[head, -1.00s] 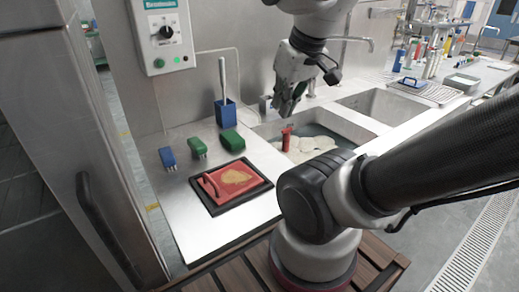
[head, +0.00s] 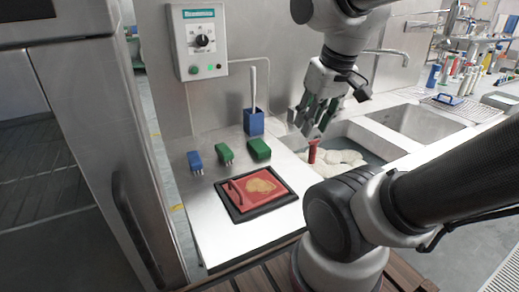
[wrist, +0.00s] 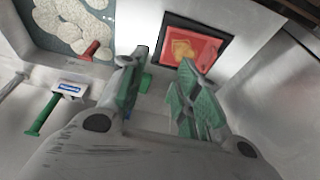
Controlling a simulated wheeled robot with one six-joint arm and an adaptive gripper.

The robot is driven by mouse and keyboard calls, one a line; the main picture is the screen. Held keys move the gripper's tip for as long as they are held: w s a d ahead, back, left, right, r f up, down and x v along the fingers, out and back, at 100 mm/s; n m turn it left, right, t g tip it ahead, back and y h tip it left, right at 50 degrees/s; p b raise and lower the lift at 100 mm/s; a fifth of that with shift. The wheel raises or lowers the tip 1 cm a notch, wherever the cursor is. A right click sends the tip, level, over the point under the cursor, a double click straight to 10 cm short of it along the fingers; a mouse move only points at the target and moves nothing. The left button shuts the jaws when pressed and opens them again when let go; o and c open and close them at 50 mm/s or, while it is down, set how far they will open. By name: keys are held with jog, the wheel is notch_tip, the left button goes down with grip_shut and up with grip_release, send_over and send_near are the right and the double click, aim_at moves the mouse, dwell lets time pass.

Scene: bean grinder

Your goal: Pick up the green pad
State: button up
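A plain green pad (head: 259,149) lies on the steel counter, near the wall and in front of the blue holder. A second green block (head: 208,149) with prongs or bristles lies to its left. My gripper (head: 314,122) is in the air to the right of the green pad, above the sink edge, and apart from it. In the wrist view my gripper (wrist: 160,70) has its two green-lined fingers spread with a gap between them. A bit of green (wrist: 146,82) shows beside the left finger; most of it is hidden, and I cannot tell which block it is.
A blue block (head: 195,161) lies left of the green ones. A blue holder (head: 254,122) with a white handle stands behind. A black-rimmed red tray (head: 238,212) lies in front. A red-handled thing (head: 312,152) stands at the sink (head: 345,158). A control box (head: 200,40) hangs above.

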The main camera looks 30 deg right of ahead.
jog(key=o, duration=1.3)
jog(key=w+f+m+g, duration=0.1)
jog(key=w+f+g, duration=0.2)
jog(key=w+f, duration=0.2)
jog(key=w, duration=0.3)
jog(key=shift+d, duration=0.3)
jog(key=m+g, duration=0.2)
jog(key=m, duration=0.9)
send_over(259, 144)
jog(key=s, duration=0.4)
notch_tip(259, 144, down, 11)
jog(key=shift+f, duration=0.15)
jog(key=w+m, duration=0.1)
jog(key=w+r+m+t, duration=0.1)
jog(key=w+m, duration=0.1)
jog(key=shift+w+d+r+m, duration=0.15)
jog(key=shift+m, duration=0.15)
jog(key=shift+w+m, duration=0.2)
jog(key=shift+m, duration=1.2)
jog(key=f, duration=0.7)
jog(key=shift+a+f, duration=0.25)
jog(key=shift+f, duration=0.1)
